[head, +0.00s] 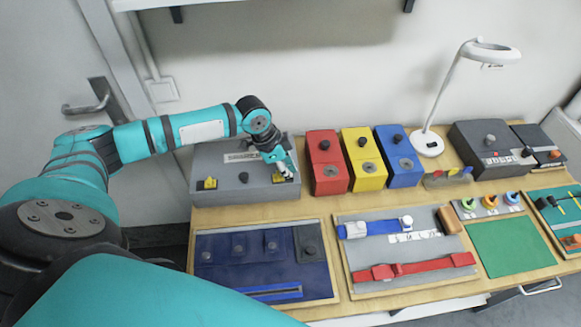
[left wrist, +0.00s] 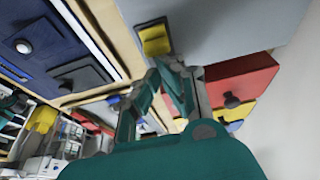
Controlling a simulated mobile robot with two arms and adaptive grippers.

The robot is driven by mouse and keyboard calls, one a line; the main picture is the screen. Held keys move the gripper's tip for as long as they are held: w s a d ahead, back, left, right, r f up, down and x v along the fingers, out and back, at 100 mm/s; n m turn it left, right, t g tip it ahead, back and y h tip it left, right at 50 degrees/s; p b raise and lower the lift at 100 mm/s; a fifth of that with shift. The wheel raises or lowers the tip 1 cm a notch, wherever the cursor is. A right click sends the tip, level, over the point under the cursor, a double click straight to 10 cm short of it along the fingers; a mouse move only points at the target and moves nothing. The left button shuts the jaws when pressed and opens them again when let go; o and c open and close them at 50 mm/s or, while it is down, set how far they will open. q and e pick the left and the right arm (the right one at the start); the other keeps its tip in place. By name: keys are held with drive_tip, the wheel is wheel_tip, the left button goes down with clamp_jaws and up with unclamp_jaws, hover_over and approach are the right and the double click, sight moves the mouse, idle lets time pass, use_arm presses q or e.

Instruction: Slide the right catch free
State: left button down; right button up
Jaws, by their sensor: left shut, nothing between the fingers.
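A grey box (head: 232,178) with a label and a dark knob stands at the back left of the bench. It has two yellow catches on its front: the left catch (head: 210,183) and the right catch (head: 279,178). My left gripper (head: 289,171) is shut and empty at the right catch, partly covering it in the head view. In the left wrist view, the right catch (left wrist: 155,40) lies just beyond the fingertips (left wrist: 172,66); I cannot tell whether they touch it. My right gripper is not in view.
A red box (head: 325,165), a yellow box (head: 364,160) and a blue box (head: 400,158) stand close to the right of the grey box. A dark blue tray (head: 225,270) lies in front. A lamp (head: 430,142) stands further right.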

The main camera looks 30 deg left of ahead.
sight(272, 180)
use_arm(q)
drive_tip(key=v, duration=1.2)
drive_tip(key=shift+f, duration=0.1)
